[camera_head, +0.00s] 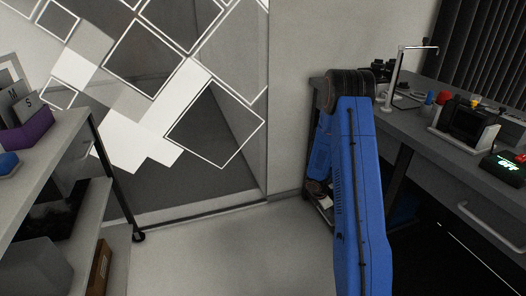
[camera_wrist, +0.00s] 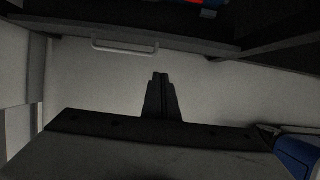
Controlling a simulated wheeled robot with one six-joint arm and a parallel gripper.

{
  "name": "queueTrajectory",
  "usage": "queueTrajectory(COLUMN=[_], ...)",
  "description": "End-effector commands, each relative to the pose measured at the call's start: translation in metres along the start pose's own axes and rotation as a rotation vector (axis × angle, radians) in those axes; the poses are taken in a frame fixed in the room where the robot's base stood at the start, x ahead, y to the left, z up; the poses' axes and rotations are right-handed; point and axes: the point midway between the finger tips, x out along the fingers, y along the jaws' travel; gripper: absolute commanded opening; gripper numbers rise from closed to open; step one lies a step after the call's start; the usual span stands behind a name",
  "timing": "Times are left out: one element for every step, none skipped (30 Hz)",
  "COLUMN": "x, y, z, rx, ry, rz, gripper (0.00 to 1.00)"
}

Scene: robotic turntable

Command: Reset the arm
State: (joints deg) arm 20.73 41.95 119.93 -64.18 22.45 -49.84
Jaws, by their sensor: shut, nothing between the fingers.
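My blue arm (camera_head: 358,180) stands upright in the right half of the head view, bent at a dark joint at its top. Its lower end runs out of the bottom of the picture. In the wrist view my gripper (camera_wrist: 161,78) is dark, with its two fingers together and nothing between them. It is over a pale surface below a drawer handle (camera_wrist: 124,47). My gripper cannot be made out in the head view.
A grey desk (camera_head: 400,118) with a lamp (camera_head: 397,75) and several devices is at the right, close to my arm. A shelf cart (camera_head: 62,135) stands at the left. A patterned glass wall (camera_head: 150,80) is behind. The floor (camera_head: 215,245) between is clear.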

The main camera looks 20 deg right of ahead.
Motion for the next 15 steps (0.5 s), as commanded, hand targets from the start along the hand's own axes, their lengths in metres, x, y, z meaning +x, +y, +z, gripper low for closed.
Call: queueTrajectory(x=[0.000,-0.001,-0.003,-0.005,-0.009,-0.016,-0.023,-0.031,-0.044,-0.054,-0.065,-0.080,-0.091,-0.102,-0.116], y=[0.000,0.000,0.000,0.001,0.001,0.002,0.002,0.003,0.003,0.003,0.002,0.002,0.000,-0.001,-0.002], z=[0.000,0.000,0.001,0.001,0.002,0.004,0.005,0.006,0.009,0.010,0.011,0.013,0.015,0.016,0.017], rx=[0.000,0.001,0.004,0.009,0.017,0.031,0.045,0.063,0.090,0.111,0.136,0.168,0.194,0.220,0.253], ry=[0.000,0.000,-0.001,-0.002,-0.004,-0.008,-0.011,-0.014,-0.019,-0.023,-0.026,-0.030,-0.033,-0.035,-0.037], rz=[0.000,0.000,0.002,0.003,0.005,0.009,0.013,0.017,0.023,0.027,0.032,0.039,0.044,0.049,0.056], gripper=[0.00,0.00,0.00,0.00,0.00,0.00,0.00,0.00,0.00,0.00,0.00,0.00,0.00,0.00,0.00])
